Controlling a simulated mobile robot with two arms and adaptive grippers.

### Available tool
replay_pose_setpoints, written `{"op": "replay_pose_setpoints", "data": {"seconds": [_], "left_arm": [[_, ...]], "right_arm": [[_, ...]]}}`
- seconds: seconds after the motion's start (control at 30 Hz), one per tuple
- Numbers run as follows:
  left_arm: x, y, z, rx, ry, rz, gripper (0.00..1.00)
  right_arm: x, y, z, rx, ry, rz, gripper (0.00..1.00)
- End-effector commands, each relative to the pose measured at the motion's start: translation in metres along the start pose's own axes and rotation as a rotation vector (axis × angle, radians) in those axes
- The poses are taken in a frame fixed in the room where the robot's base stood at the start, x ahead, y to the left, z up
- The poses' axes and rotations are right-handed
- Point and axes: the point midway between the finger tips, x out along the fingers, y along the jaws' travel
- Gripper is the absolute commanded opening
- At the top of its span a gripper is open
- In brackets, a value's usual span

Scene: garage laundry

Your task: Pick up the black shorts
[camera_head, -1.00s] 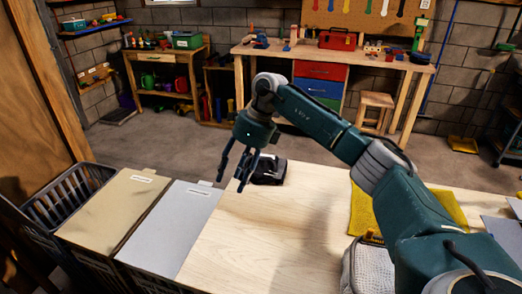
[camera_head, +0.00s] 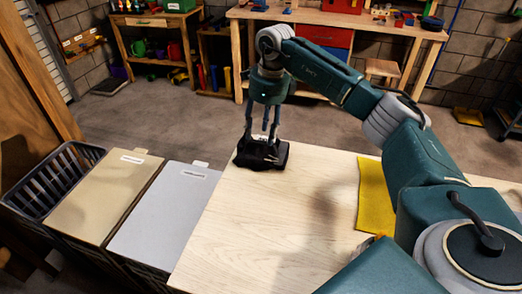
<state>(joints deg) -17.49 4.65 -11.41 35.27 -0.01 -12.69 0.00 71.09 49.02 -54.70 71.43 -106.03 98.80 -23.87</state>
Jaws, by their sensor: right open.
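The black shorts (camera_head: 262,155) lie as a small dark folded bundle at the far left corner of the light wooden table (camera_head: 270,230). My right gripper (camera_head: 258,138) points straight down over them, with its fingers spread apart and the tips at the top of the cloth. I cannot tell whether the fingertips touch the cloth. My left gripper is not in view.
A yellow cloth (camera_head: 372,195) lies on the table at the right, partly behind my arm. A tan-lidded hamper (camera_head: 107,192), a grey-lidded hamper (camera_head: 165,218) and an open dark basket (camera_head: 50,180) stand left of the table. The table's middle is clear.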

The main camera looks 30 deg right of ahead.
Motion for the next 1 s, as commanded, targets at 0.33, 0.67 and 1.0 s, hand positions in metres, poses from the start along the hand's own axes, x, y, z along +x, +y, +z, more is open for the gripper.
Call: {"op": "replay_pose_setpoints", "data": {"seconds": [0.33, 0.67, 1.0], "left_arm": [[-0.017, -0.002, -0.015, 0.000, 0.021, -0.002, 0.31], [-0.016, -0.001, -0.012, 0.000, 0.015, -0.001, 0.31], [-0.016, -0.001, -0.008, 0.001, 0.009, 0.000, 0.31]], "right_arm": [[0.045, 0.004, -0.003, 0.001, 0.002, 0.002, 0.47], [0.049, 0.004, -0.003, 0.000, 0.000, 0.001, 0.37], [0.048, 0.004, -0.003, 0.000, -0.001, 0.000, 0.00]]}}
